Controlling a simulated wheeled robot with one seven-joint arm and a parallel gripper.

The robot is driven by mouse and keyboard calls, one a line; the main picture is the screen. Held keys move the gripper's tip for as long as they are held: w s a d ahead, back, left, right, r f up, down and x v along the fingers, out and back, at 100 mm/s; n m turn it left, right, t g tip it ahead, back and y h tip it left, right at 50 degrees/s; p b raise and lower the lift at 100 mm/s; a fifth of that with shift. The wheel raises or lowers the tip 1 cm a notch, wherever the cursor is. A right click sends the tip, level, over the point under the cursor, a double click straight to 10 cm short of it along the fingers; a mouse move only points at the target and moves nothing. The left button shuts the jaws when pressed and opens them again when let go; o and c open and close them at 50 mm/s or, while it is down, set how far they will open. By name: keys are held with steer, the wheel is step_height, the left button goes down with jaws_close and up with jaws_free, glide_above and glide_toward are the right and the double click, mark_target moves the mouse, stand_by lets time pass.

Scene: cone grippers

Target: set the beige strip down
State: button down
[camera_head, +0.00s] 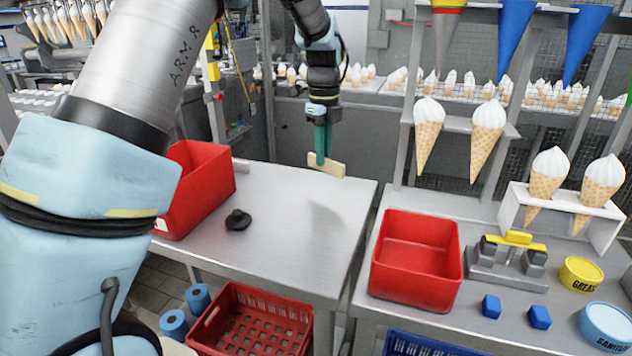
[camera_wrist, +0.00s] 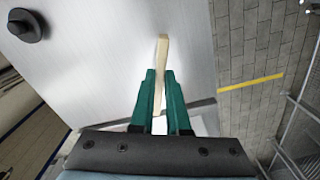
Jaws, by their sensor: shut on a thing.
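The beige strip (camera_head: 327,166) is a short flat bar. My gripper (camera_head: 321,158) has green fingers and is shut on it, holding it above the back right part of the left steel table (camera_head: 290,245). A soft shadow lies on the tabletop below and in front of the strip. In the wrist view the strip (camera_wrist: 161,62) stands out between the green fingertips (camera_wrist: 160,85), with the pale tabletop (camera_wrist: 100,60) beyond. The part of the strip between the fingers is hidden.
A black knobbed object (camera_head: 238,219) lies on the left table, beside a red bin (camera_head: 205,185). Another red bin (camera_head: 415,265) stands on the right table, near a grey and yellow device (camera_head: 507,262) and two blue blocks (camera_head: 491,306). The left table's middle is clear.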

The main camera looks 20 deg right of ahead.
mark_target(323, 170)
steer(key=shift+f+p, duration=0.5)
steer(key=shift+f, duration=2.25)
steer(key=shift+f, duration=0.15)
steer(key=c, duration=0.9)
jaws_free()
step_height(323, 170, up, 12)
steer(key=shift+r+b, duration=0.2)
steer(key=shift+b, duration=0.75)
